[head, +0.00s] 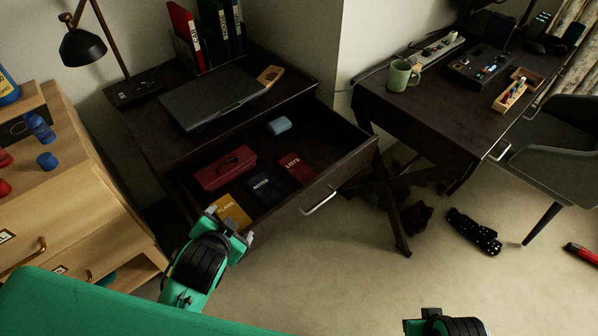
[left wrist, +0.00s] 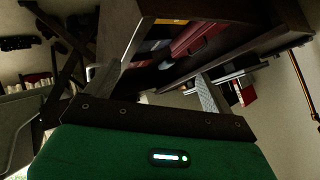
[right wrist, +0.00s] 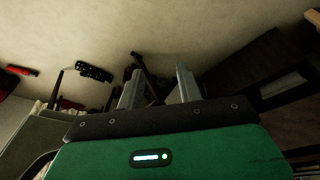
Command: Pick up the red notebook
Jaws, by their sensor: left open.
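The red notebook (head: 298,168) lies flat in the open drawer (head: 352,160), at the right of a dark blue notebook (head: 264,188) and a yellow one (head: 230,210). My left gripper (head: 231,223) is open and empty at the drawer's front left, beside the yellow notebook and apart from the red one.
A red case (head: 224,168) and a light blue object (head: 279,125) share the drawer. A laptop (head: 212,96) lies on the desk above. A wooden cabinet (head: 75,210) stands left. The drawer's metal handle (head: 319,203) juts out front. Carpet (head: 360,275) is open in front.

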